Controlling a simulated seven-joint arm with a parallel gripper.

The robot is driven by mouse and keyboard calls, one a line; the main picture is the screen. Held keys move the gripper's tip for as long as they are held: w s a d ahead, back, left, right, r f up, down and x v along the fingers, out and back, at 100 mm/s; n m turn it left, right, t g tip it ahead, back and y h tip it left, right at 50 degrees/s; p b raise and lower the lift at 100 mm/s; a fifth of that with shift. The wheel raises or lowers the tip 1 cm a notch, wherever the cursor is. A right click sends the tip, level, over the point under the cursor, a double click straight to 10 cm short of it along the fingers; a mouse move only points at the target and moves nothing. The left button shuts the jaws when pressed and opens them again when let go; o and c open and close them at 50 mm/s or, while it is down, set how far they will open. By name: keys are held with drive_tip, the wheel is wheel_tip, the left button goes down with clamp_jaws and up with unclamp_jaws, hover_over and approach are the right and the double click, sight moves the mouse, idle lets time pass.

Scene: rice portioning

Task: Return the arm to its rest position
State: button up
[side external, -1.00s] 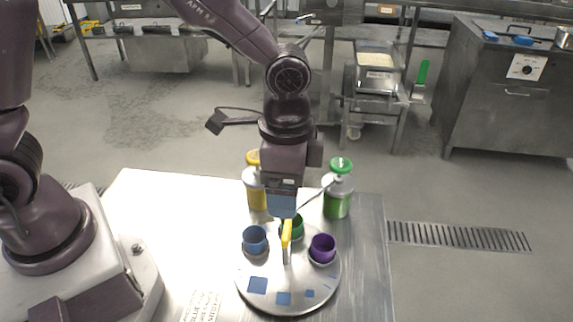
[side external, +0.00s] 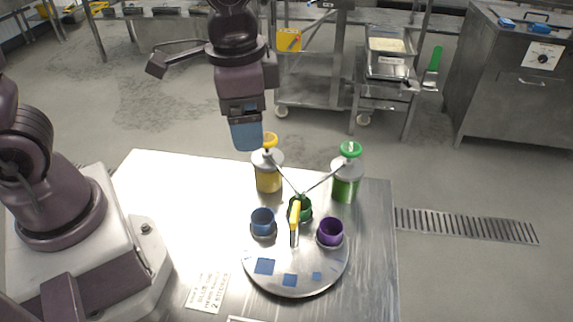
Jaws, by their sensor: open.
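My gripper (side external: 247,140) hangs in the air at the upper middle, pointing down with its blue end above and left of the yellow-topped dispenser. It holds nothing that I can see. Below it stands a round metal turntable (side external: 295,282) with a blue cup (side external: 262,222), a green cup (side external: 304,212) and a purple cup (side external: 330,232). A yellow-handled tool (side external: 294,217) stands upright among the cups, apart from my gripper. The green cup is partly hidden behind this tool.
A yellow dispenser (side external: 267,174) and a green dispenser (side external: 345,182) stand behind the turntable, their spouts reaching inward over it. The steel table (side external: 370,270) is clear at the right. A rack with a rice tray (side external: 389,46) and a steel cabinet (side external: 510,90) stand farther back.

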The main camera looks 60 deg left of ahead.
drive_tip(key=s+a+r+n+t, duration=0.4)
drive_tip(key=s+a+r+n, duration=0.1)
drive_tip(key=s+a+r, duration=0.3)
drive_tip(key=shift+a+r+t, duration=0.25)
drive_tip(key=shift+a+t, duration=0.1)
drive_tip(key=shift+t, duration=0.05)
